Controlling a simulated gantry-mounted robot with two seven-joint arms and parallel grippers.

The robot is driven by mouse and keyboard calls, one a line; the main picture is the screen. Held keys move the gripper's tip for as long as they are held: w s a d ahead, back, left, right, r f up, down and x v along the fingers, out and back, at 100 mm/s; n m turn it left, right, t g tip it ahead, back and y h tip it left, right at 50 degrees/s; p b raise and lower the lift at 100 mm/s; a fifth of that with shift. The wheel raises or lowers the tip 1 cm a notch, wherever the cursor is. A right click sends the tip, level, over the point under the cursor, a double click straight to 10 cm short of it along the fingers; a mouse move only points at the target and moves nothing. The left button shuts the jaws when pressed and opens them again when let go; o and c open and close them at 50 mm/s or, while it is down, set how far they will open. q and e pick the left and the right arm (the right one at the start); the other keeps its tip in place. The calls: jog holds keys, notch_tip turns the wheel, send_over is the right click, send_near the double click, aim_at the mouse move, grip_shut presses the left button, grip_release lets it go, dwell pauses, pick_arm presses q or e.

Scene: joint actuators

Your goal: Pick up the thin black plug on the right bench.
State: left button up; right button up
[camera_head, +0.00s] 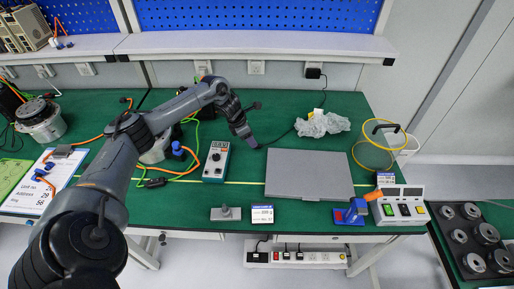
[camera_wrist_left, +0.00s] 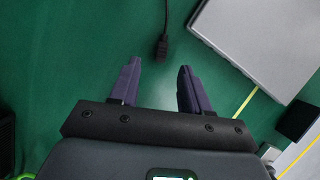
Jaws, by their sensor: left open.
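The thin black plug (camera_wrist_left: 162,48) lies on the green bench mat in the left wrist view, with its cable running up out of the picture. It lies just beyond my left gripper's fingertips, roughly in line with the gap between them. My left gripper (camera_wrist_left: 158,75) is open, with its two purple fingers apart and nothing between them. In the head view my left gripper (camera_head: 249,140) hangs over the bench, left of the grey laptop-like panel; the plug is small and partly hidden by the fingers there. My right gripper is not in view.
The grey flat panel (camera_head: 308,177) lies close to the right of the gripper. A control box with a display (camera_head: 216,162) stands to the left. A plastic bag (camera_head: 322,124) lies behind. Bare green mat (camera_head: 255,110) shows around the gripper.

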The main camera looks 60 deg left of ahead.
pick_arm(q)
jog(key=x, duration=0.2)
jog(key=b+x, duration=0.1)
jog(key=x, duration=0.1)
jog(key=shift+w+d, duration=0.15)
jog(key=shift+w, duration=0.15)
grip_shut()
